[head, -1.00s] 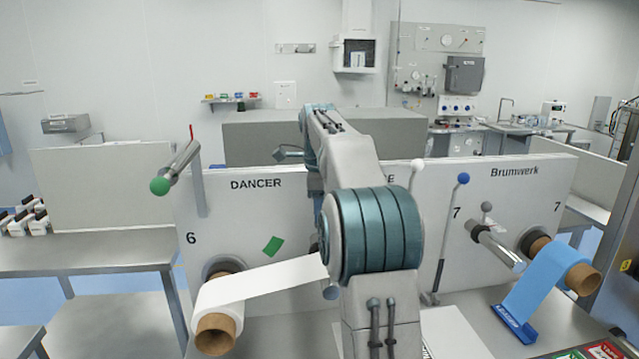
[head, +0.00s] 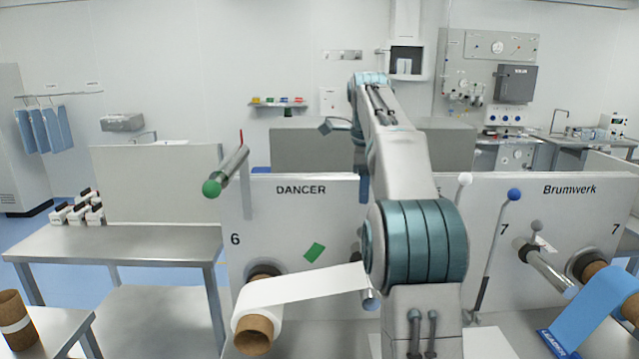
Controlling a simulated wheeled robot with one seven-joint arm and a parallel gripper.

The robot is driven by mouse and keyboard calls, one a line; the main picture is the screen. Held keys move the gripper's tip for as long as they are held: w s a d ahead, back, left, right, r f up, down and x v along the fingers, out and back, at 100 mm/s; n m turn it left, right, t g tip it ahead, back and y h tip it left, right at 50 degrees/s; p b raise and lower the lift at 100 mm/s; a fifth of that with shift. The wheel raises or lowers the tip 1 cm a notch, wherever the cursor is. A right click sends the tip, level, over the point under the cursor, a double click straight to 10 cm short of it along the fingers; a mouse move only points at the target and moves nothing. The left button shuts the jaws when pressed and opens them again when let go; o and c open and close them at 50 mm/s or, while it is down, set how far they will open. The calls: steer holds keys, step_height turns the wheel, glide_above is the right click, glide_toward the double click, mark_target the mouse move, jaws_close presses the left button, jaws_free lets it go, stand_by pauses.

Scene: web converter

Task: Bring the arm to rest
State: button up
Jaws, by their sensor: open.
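My arm (head: 395,150) rises in the middle of the head view, in front of the white machine panel (head: 300,225) marked DANCER. It reaches up and away from me, over the panel's top edge. The arm also hides the middle of the panel.
A white web runs from the roll (head: 257,315) on the left toward the panel's middle, passing behind my arm. A blue roll (head: 600,300) is at right. Steel tables (head: 120,243) stand at left.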

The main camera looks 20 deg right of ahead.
steer(key=s+a+f+n+t+b, duration=0.1)
steer(key=s+a+f+n, duration=0.2)
steer(key=s+a+n, duration=0.3)
steer(key=s+a+f+n+b, duration=0.1)
steer(key=s+a+f+n, duration=0.25)
steer(key=s+n, duration=0.3)
steer(key=s+a+f+n, duration=0.3)
steer(key=s+f+n, duration=0.2)
steer(key=s+f, duration=0.2)
steer(key=s+a+f+n+y, duration=0.1)
steer(key=s+a+f+n, duration=0.3)
steer(key=s, duration=0.7)
step_height(320, 180, down, 4)
steer(key=shift+s+f+n+t+b, duration=0.3)
steer(key=shift+n+t+b, duration=0.1)
steer(key=shift+n, duration=0.55)
steer(key=shift+c, duration=0.3)
